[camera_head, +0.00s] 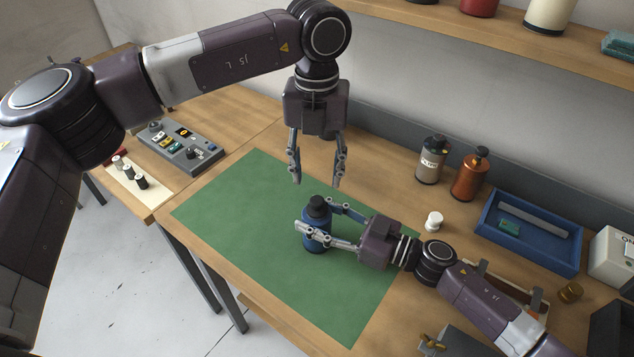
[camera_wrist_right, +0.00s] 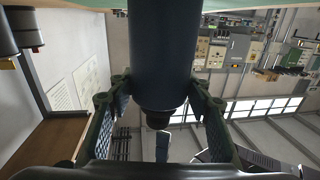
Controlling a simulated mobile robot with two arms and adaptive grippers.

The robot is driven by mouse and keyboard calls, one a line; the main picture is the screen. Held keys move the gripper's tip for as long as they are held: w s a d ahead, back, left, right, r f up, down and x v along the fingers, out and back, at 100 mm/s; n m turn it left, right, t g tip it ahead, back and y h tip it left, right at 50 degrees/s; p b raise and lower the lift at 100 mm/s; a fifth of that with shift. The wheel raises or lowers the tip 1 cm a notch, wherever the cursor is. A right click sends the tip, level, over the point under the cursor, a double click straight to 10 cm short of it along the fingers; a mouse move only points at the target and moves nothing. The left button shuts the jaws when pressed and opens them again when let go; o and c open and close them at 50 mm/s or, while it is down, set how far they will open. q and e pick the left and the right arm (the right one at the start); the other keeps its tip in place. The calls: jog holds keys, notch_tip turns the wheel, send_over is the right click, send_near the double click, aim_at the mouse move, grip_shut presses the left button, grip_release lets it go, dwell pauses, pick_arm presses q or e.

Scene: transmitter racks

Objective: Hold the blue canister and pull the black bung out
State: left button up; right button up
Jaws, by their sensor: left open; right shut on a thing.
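The blue canister (camera_head: 316,240) stands upright on the green mat (camera_head: 250,245). Its black bung (camera_head: 317,205) sits in the top. My right gripper (camera_head: 315,216) comes in from the right and is shut around the canister's upper body. In the right wrist view the canister (camera_wrist_right: 163,50) appears upside down between the fingers, with the bung (camera_wrist_right: 158,120) at its lower end. My left gripper (camera_head: 317,184) points down, open and empty, with its fingertips a little above the bung and on either side of it.
A small white jar (camera_head: 433,221), a grey canister (camera_head: 431,160) and an orange bottle (camera_head: 470,175) stand right of the mat. A blue tray (camera_head: 530,262) lies farther right. A control box (camera_head: 180,147) is at the left. The mat's left and front parts are clear.

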aim_at(317, 199)
pick_arm(q)
notch_tip(317, 199, up, 5)
jog(key=n, duration=1.4)
notch_tip(317, 199, down, 12)
jog(key=shift+r, duration=0.1)
grip_shut()
jog(key=shift+r, duration=0.2)
dwell(0.5)
jog(key=shift+r, duration=1)
